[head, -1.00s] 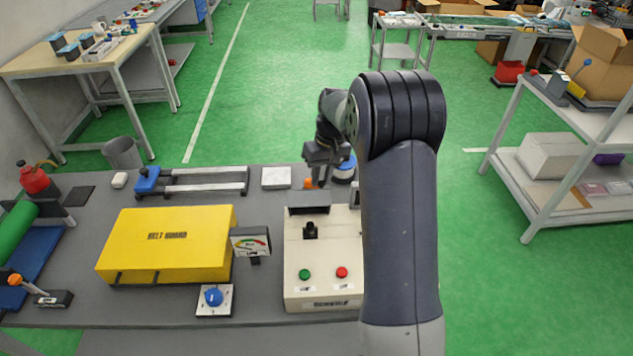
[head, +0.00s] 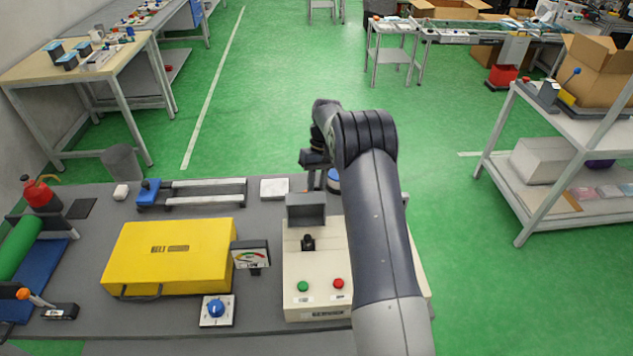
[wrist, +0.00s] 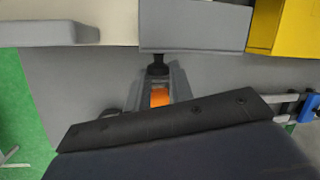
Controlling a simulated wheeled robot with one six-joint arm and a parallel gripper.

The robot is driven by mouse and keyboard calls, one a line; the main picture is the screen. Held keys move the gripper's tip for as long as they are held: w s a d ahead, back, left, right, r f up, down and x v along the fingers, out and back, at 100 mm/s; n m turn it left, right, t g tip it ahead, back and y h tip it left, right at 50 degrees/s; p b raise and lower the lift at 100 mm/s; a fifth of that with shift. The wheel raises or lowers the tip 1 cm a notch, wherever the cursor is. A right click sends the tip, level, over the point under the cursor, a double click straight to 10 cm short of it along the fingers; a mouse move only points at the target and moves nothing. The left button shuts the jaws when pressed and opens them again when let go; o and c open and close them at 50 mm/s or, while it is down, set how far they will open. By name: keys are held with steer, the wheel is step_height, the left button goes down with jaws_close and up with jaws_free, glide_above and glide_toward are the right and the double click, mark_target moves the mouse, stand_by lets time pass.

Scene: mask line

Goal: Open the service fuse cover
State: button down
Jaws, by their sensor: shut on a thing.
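The service fuse cover looks to be the grey flap (head: 305,210) at the back of the cream control box (head: 320,275). It stands raised, with its broad face showing in the head view. In the wrist view its grey panel (wrist: 195,25) is at the top, with a black stem (wrist: 157,66) at its edge. My gripper (head: 322,178) is behind the flap. In the wrist view, my gripper (wrist: 158,85) is shut around the handle, with an orange part (wrist: 160,97) showing between the fingers. The flap hides this handle in the head view.
A yellow belt guard (head: 170,270), a gauge (head: 251,255) and a blue knob (head: 216,309) are left of the box. A black switch (head: 308,243) and green (head: 302,287) and red (head: 338,283) buttons are on its top. My arm covers its right side.

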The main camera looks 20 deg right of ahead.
steer(key=shift+d+f, duration=0.1)
steer(key=shift+d, duration=0.1)
steer(key=c, duration=1.2)
jaws_free()
steer(key=shift+s+d, duration=0.1)
steer(key=shift+c, duration=0.2)
steer(key=b+v, duration=0.1)
steer(key=v, duration=1)
steer(key=shift+b, duration=0.4)
